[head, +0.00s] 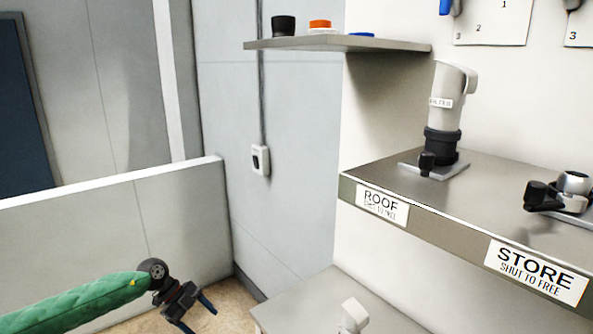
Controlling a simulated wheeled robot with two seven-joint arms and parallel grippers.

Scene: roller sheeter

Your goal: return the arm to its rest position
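My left gripper (201,319) is at the lower left, at the end of my green-sleeved arm. Its two dark blue fingers are spread apart with nothing seen between them. It hangs over the tan floor, clear of the low wall and the bench. My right gripper and arm are not in view.
A low white wall (110,222) stands behind my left arm. To the right, a grey bench (478,190) carries a grey upright fitting (446,100) and a black-handled clamp (566,193). A lower surface (295,306) with a white part (353,315) sits below. A shelf (390,44) is above.

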